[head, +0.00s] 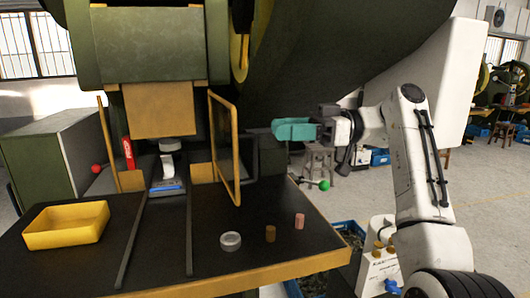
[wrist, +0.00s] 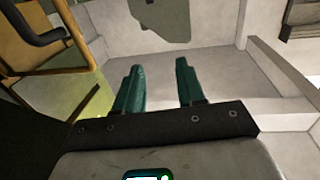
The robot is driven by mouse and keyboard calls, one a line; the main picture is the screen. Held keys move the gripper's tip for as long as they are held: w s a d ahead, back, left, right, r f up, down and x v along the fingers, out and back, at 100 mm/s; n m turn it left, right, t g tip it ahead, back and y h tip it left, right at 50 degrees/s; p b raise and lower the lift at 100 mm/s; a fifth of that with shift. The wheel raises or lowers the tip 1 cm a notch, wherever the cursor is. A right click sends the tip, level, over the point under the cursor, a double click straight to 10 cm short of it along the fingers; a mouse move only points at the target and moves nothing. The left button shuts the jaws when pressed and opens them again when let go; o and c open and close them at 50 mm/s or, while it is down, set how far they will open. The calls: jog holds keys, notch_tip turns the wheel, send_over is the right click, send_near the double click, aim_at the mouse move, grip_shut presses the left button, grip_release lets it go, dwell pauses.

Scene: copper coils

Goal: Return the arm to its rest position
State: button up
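My gripper (head: 276,130) is at the end of my white arm, raised to the right of the machine and clear of the table, with its teal fingers pointing left in the head view. In the wrist view the two teal fingers of my gripper (wrist: 157,75) stand apart with nothing between them. The gripper is open and empty. It touches nothing that I can see.
A black table (head: 207,215) with a yellow edge holds a yellow tray (head: 66,240), a clear ring (head: 230,241), a copper coil (head: 270,233) and a pink coil (head: 299,221). A yellow frame (head: 236,160) stands near my gripper. A stool (head: 319,150) is behind.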

jog(key=s+d+f+m+t+h+b, duration=0.15)
jog(key=f+m, duration=0.25)
jog(key=f, duration=1)
jog(key=d+f+m+t+h+b, duration=0.1)
jog(key=d+f+m+t+h, duration=0.15)
jog(key=f, duration=1.15)
jog(key=s+d+f+m+h, duration=0.2)
jog(key=s+f, duration=0.1)
jog(key=f, duration=0.3)
jog(key=s+d+f+m+h+b, duration=0.1)
jog(key=s+f+m, duration=0.1)
jog(key=s+f, duration=0.35)
jog(key=s+d+f+m+h, duration=0.1)
jog(key=d+f+h, duration=0.1)
jog(key=f, duration=0.5)
jog(key=s+d+f+m+h+b, duration=0.1)
jog(key=s+d+f+m+h, duration=0.15)
jog(key=s+f, duration=0.45)
jog(key=s+d+f+m+h+b, duration=0.1)
jog(key=s+d+f+m+h, duration=0.1)
jog(key=s+d+f, duration=0.45)
jog(key=s+d+m+h+b, duration=0.1)
jog(key=s+d+h, duration=0.1)
jog(key=s, duration=0.8)
jog(key=s+d+m+h, duration=0.2)
jog(key=s, duration=0.8)
jog(key=shift+s+d+f+m+g+b, duration=0.2)
jog(key=shift+d+m+g+b, duration=0.1)
jog(key=shift+d+g+b, duration=0.1)
